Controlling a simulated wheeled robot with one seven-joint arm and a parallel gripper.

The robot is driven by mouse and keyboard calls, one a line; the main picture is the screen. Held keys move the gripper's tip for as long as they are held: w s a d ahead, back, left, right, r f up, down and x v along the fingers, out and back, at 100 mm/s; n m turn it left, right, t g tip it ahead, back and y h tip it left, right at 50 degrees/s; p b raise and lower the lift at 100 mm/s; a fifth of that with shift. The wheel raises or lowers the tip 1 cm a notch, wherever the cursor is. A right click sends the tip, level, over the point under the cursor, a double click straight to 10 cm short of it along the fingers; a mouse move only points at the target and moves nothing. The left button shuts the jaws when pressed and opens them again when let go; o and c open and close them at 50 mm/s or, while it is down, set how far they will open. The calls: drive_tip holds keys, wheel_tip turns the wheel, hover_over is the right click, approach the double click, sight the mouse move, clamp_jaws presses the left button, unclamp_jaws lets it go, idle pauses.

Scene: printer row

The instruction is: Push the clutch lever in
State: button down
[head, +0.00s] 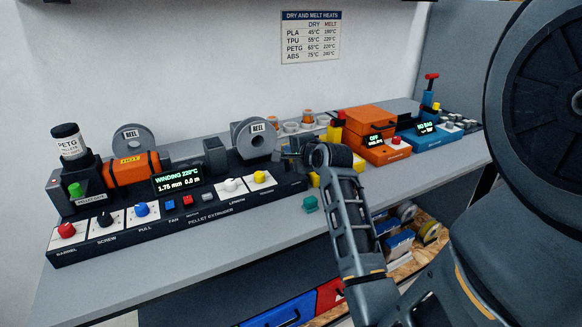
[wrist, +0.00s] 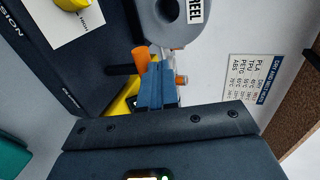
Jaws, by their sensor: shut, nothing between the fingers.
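No label reading "clutch" is legible in either view, so I cannot name the clutch lever for certain. A small orange piece (wrist: 141,58) shows in the wrist view beside a dark rod below the reel; it may be the lever. My gripper (wrist: 158,68) is shut and empty, its fingertips just right of that orange piece in the picture. I cannot tell whether they touch. In the head view my gripper (head: 286,156) is at the right end of the pellet extruder (head: 215,213), near the grey reel (head: 254,139). My wrist hides part of that end.
A yellow knob (head: 259,177) sits on the extruder's front. A small teal block (head: 310,203) lies on the grey bench (head: 225,235). An orange machine (head: 371,128) and a blue one (head: 422,138) stand to the right. The bench front is mostly clear.

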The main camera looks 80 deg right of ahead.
drive_tip(key=shift+d, duration=0.15)
drive_tip(key=shift+r+p, duration=0.85)
